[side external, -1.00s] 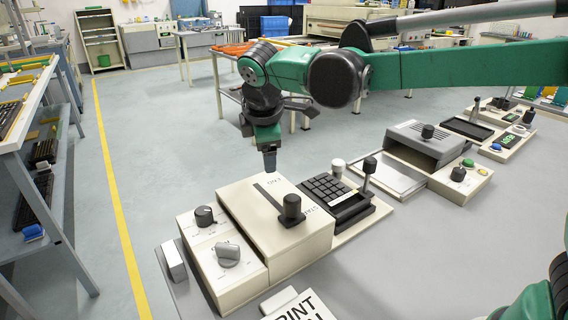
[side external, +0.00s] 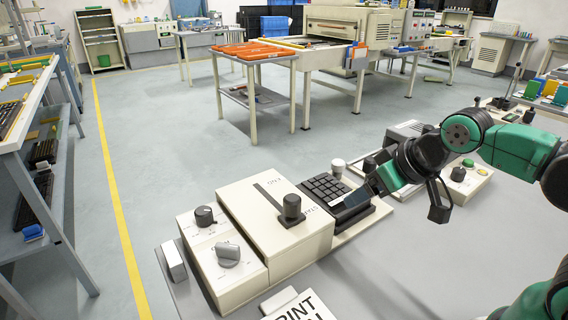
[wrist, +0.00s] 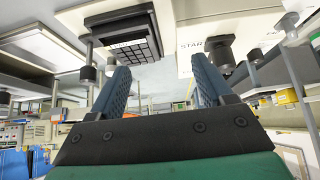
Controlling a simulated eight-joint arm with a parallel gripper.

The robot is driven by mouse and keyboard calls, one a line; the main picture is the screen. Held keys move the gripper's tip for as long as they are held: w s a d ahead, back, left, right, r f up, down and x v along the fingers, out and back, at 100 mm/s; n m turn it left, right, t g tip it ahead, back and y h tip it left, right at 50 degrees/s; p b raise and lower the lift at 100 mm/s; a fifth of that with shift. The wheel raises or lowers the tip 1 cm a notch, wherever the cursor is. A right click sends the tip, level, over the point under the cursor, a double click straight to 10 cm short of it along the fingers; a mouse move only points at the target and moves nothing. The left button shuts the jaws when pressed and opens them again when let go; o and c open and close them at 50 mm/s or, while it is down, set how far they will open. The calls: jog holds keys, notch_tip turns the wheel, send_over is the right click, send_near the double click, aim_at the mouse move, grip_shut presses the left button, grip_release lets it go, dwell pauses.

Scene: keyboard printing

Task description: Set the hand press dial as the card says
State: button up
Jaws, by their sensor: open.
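The cream press unit has a front-left block with two dials. One is a dark round dial (side external: 204,215); the other is a grey lever-shaped dial (side external: 228,254), closer to the camera. Markings around both are too small to read. My gripper (side external: 362,196) is low at the right of the black keypad, well away from both dials. In the wrist view my gripper (wrist: 160,82) is open, with nothing between its blue fingers.
A black slider knob (side external: 291,207) stands at the START end of a slot in the cream housing (side external: 255,195). The black keypad (side external: 325,190) has upright knobs beside it. More cream units stand behind my arm. The grey table (side external: 385,275) in front is clear.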

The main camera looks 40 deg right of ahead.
jog(key=w, duration=0.1)
jog(key=n+g+y, duration=0.4)
jog(key=n+y, duration=0.2)
jog(key=n, duration=0.6)
send_near(203, 210)
jog(key=d, duration=0.1)
jog(key=s+d, duration=0.1)
jog(key=d, duration=0.1)
jog(key=shift+s+d, duration=0.2)
jog(key=shift+d, duration=0.15)
jog(key=w+a+f+n+g+y, duration=0.1)
jog(key=a+f+n, duration=0.1)
jog(key=w+a+f+n+g+y, duration=0.1)
jog(key=w+a+f+n, duration=0.1)
jog(key=shift+w+a+y, duration=0.15)
jog(key=shift+w+y, duration=0.05)
jog(key=shift+y, duration=0.2)
jog(key=shift+w+a+f+n, duration=0.1)
jog(key=shift+a+f+n, duration=0.1)
jog(key=shift+n, duration=0.2)
jog(key=x, duration=0.5)
jog(key=shift+a+f, duration=0.25)
jog(key=shift+a, duration=0.05)
